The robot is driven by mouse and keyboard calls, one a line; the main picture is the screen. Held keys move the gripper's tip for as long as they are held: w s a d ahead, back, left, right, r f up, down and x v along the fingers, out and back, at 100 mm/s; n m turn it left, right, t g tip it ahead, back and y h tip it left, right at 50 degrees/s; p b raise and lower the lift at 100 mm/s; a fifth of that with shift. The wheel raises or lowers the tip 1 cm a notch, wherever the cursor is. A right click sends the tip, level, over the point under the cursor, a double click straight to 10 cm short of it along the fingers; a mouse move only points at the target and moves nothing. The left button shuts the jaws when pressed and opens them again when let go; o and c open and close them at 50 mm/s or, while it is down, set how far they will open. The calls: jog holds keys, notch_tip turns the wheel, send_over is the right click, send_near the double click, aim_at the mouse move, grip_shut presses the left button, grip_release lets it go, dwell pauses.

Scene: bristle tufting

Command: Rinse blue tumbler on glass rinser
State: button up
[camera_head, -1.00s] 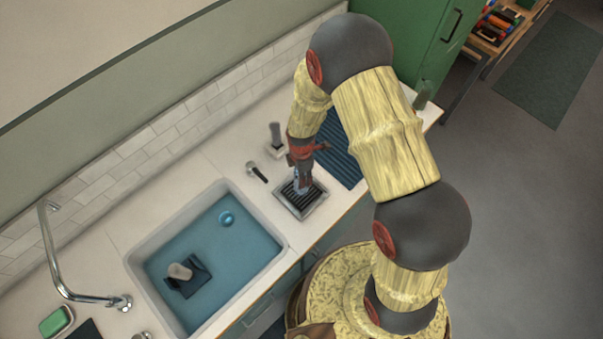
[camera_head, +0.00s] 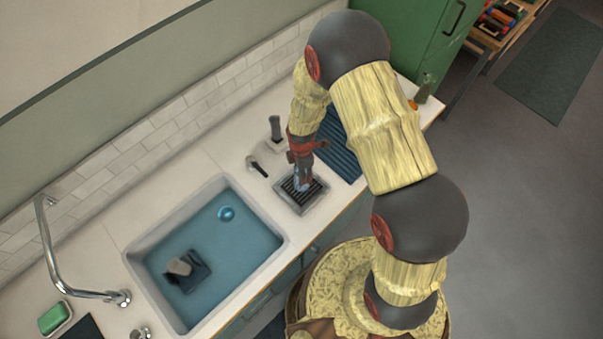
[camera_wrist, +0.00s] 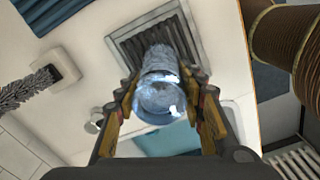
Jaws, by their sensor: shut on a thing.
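The blue tumbler (camera_wrist: 160,92) is clear with a bluish tint and sits between the fingers of my gripper (camera_wrist: 163,108), which is shut on it. In the wrist view one end of the tumbler faces the camera and the other points at the glass rinser (camera_wrist: 128,46), a square grate set in the counter. In the head view my gripper (camera_head: 301,177) holds the tumbler right over the rinser (camera_head: 289,205). The tumbler is mostly hidden there. Whether it touches the grate I cannot tell.
A sink (camera_head: 250,268) lies left of the rinser, with a dark item and a pale piece inside. A dark ribbed mat (camera_head: 341,155) lies behind it. A brush in a holder (camera_head: 275,130) and a small black-handled tap (camera_head: 258,167) stand near the wall.

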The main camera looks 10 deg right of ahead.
jog(key=shift+f+b, duration=0.45)
jog(key=shift+f, duration=0.25)
jog(key=shift+r, duration=0.1)
dwell(1.5)
jog(key=shift+r+p, duration=2.2)
jog(key=shift+r, duration=1.3)
